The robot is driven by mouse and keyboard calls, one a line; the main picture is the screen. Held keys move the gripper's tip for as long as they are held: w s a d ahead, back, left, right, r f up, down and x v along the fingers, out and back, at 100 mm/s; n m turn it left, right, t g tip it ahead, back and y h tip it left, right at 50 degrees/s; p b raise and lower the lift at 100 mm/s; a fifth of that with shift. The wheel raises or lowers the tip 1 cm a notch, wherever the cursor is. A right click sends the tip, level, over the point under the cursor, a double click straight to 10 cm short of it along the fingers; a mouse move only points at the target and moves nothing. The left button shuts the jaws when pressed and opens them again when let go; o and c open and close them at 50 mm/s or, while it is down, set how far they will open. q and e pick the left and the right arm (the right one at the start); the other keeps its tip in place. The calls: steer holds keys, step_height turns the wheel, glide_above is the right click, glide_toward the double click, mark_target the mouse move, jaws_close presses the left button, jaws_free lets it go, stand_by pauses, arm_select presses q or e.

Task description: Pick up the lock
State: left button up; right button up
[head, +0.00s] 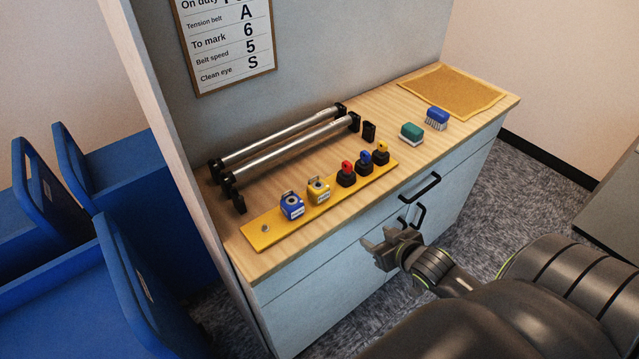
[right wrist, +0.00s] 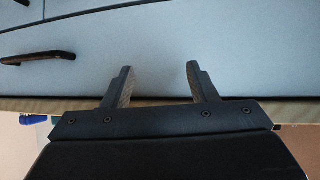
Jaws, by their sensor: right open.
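I cannot tell which one the task means. My right gripper (head: 376,249) is open and empty in front of the cabinet, below the counter's front edge and apart from both blocks. In the right wrist view its two fingers (right wrist: 160,80) stand apart, with only the pale cabinet front beyond them. My left gripper is not in view.
Red (head: 346,174), blue (head: 364,163) and yellow (head: 381,153) topped knobs share the strip. Two metal rollers (head: 290,140) lie behind. Cabinet handles (head: 420,188) stick out near my gripper.

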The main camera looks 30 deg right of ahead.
steer(key=a+r+n+t+y+p, duration=0.1)
steer(key=a+r, duration=0.3)
steer(key=r, duration=0.4)
steer(key=a+r+t+y+p, duration=0.1)
steer(key=a+r, duration=0.2)
steer(key=r, duration=0.5)
glide_toward(316, 185)
steer(key=shift+y, duration=0.3)
steer(key=x, duration=0.5)
steer(key=shift+w+d+f, duration=0.1)
steer(key=shift+w+f, duration=0.2)
steer(key=shift+f, duration=0.1)
steer(key=shift+w+f, duration=0.1)
steer(key=shift+w, duration=0.3)
steer(key=shift+p+x, duration=0.55)
steer(key=shift+x, duration=1.7)
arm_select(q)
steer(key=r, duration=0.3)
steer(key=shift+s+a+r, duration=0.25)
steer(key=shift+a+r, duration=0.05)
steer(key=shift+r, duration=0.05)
arm_select(e)
steer(key=shift+d, duration=0.1)
steer(key=c, duration=0.8)
steer(key=shift+n, duration=0.3)
